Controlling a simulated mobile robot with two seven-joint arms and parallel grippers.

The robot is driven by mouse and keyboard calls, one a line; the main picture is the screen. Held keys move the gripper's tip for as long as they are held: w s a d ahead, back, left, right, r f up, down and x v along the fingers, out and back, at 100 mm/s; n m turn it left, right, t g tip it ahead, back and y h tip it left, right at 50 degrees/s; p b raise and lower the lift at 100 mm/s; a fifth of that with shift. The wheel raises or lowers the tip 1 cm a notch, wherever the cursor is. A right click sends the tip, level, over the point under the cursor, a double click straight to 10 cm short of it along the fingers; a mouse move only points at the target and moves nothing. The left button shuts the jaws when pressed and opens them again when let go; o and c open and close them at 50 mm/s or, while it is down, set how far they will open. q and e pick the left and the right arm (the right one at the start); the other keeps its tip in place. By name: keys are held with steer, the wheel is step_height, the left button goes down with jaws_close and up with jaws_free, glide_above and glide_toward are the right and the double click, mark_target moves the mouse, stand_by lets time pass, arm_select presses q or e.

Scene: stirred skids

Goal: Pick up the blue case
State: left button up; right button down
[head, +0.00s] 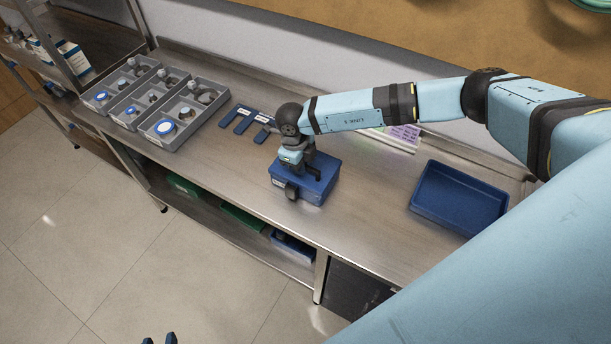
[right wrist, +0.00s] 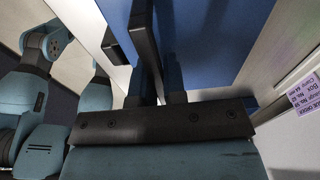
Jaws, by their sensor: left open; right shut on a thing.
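The blue case (head: 318,188) is a closed box with a white label on its front, near the middle of the steel bench in the head view. My right gripper (head: 303,180) comes down over its top and is shut on it; the exact grip is partly hidden by the gripper. The case seems to rest on the bench. In the right wrist view the blue surface of the case (right wrist: 228,45) fills the upper middle, beside the dark fingers of my right gripper (right wrist: 158,60). My left gripper (head: 159,340) shows only its fingertips at the bottom edge, open and empty, over the floor.
An open blue tray (head: 459,198) lies right of the case. Flat blue pieces (head: 243,118) lie to its left. Grey bins (head: 172,118) with jars and lids stand at the bench's far left. A purple label (head: 404,134) is behind my right arm. A lower shelf (head: 215,208) holds green containers.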

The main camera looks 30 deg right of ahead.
steer(key=shift+r, duration=0.15)
stand_by(0.5)
steer(key=shift+r+p, duration=0.25)
steer(key=shift+p, duration=0.1)
steer(key=shift+w+r, duration=0.1)
steer(key=shift+r, duration=0.1)
step_height(320, 180, up, 20)
steer(key=s+a+n+t+b, duration=0.2)
steer(key=a+n+b, duration=0.1)
steer(key=n, duration=2.7)
steer(key=shift+f+t+y+b, duration=0.2)
steer(key=shift+t+y+b, duration=0.1)
steer(key=shift+b, duration=0.5)
